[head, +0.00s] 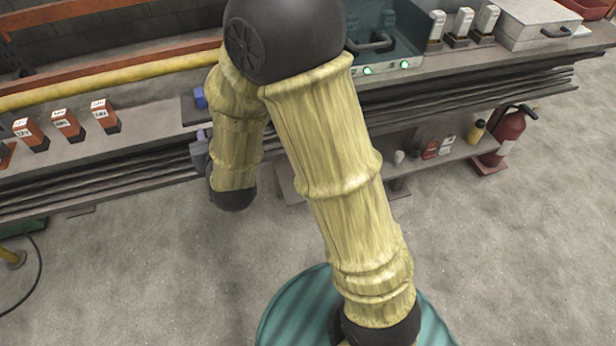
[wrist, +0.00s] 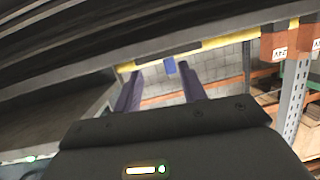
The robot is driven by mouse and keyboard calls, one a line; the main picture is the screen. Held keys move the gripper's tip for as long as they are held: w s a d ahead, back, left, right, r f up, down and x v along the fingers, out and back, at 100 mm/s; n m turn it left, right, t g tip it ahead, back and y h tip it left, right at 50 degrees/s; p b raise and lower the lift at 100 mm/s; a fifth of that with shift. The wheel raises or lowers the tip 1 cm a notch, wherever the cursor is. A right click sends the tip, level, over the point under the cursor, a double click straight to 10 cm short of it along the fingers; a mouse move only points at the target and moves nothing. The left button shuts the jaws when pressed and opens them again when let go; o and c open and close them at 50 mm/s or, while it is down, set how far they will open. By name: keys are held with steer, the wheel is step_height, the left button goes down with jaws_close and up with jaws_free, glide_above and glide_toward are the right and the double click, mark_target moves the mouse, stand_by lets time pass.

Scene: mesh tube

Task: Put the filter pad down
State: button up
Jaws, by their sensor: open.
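A small blue item (head: 200,97), which may be the filter pad, is at the left end of a dark flat board (head: 188,112) on the bench. The blue item (wrist: 169,66) also shows in the wrist view, beyond and between the fingertips, apart from them. My gripper (wrist: 160,76) is open, with two purple fingers spread and nothing held between them. In the head view my arm hides most of the gripper, and only a bit of purple shows at the bench's front edge. The arm also hides much of the board.
The bench (head: 150,140) runs across the view. Several orange-brown boxes (head: 67,125) stand left, before a yellow pipe (head: 120,80). A teal machine (head: 385,40) and a grey case (head: 537,22) are right. A fire extinguisher (head: 507,130) stands by the lower shelf. The near floor is clear.

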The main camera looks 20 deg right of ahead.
steer(key=s+d+f+g, duration=0.2)
steer(key=s+d+g, duration=0.4)
steer(key=s+d, duration=0.2)
steer(key=s+d+f+g, duration=0.2)
steer(key=s+d+g, duration=0.4)
steer(key=s+d, duration=0.2)
steer(key=shift+s+d+f+h, duration=0.25)
steer(key=shift+d+h, duration=0.05)
steer(key=shift+h, duration=0.1)
